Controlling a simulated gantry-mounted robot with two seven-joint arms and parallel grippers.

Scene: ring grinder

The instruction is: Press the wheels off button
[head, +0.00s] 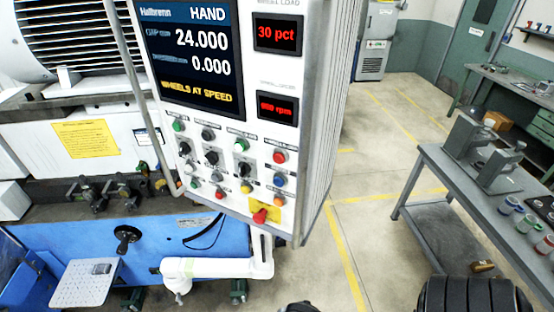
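The control panel (228,208) hangs at the centre, slightly tilted in view. Its screen (193,50) reads HAND, 24.000, 0.000 and, in yellow, WHEELS AT SPEED. Below are several buttons and knobs with labels too small to read, so I cannot tell which one is wheels off. A red button (280,157) sits at the upper right of the group, above a blue button (279,180) and an orange one (278,201). A red mushroom button (260,215) stands on a yellow plate at the bottom. I make out neither gripper; nothing touches the buttons.
Red displays (278,33) sit at the panel's upper right. A white jointed arm (220,268) shows below the panel. The grinder's blue front (60,245) is at left. A grey bench (450,180) with fixtures and cups stands at right. Open floor (370,160) lies between.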

